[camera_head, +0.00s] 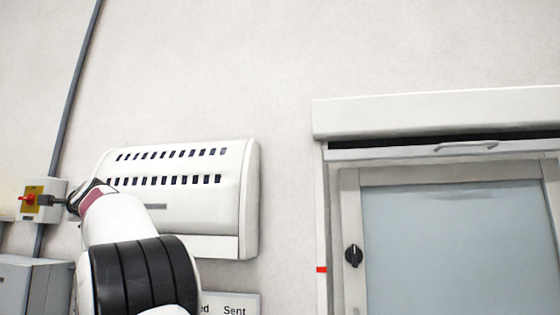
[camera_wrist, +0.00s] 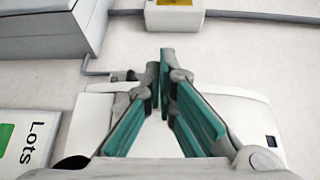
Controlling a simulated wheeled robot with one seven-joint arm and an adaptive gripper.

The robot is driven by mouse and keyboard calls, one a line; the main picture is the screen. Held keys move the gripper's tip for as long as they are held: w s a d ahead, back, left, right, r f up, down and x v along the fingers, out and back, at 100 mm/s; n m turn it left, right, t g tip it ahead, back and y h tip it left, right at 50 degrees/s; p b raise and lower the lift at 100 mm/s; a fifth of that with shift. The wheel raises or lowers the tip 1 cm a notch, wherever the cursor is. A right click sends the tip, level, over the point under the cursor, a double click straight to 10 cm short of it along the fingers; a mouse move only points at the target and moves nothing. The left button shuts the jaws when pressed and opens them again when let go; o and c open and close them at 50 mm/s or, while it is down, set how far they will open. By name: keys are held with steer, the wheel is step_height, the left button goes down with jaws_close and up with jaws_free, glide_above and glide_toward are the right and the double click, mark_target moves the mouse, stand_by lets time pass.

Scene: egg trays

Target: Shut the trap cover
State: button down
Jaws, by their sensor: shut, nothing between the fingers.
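The trap is a white wall box with two rows of dark slots in its cover (camera_head: 185,205). A seam runs along the cover's lower edge; I cannot tell whether it is fully shut. My gripper (camera_head: 72,203) is at the box's left side in the head view, and my arm hides the box's lower left part. In the wrist view my gripper (camera_wrist: 166,62) shows teal fingers with their tips close together, shut and empty. A white casing (camera_wrist: 240,108), seemingly the trap, lies behind and below the fingers. Contact with it cannot be told.
A switch box with a yellow plate and red knob (camera_head: 31,199) is left of my gripper; it also shows in the wrist view (camera_wrist: 175,17). A grey box (camera_head: 30,287) is below it. Signs (camera_head: 238,300) hang under the trap. A shuttered window (camera_head: 455,235) is at right.

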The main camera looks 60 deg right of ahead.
steer(key=shift+w+d+h, duration=0.3)
steer(key=shift+w+d, duration=0.1)
steer(key=shift+d, duration=0.2)
steer(key=shift+d, duration=0.2)
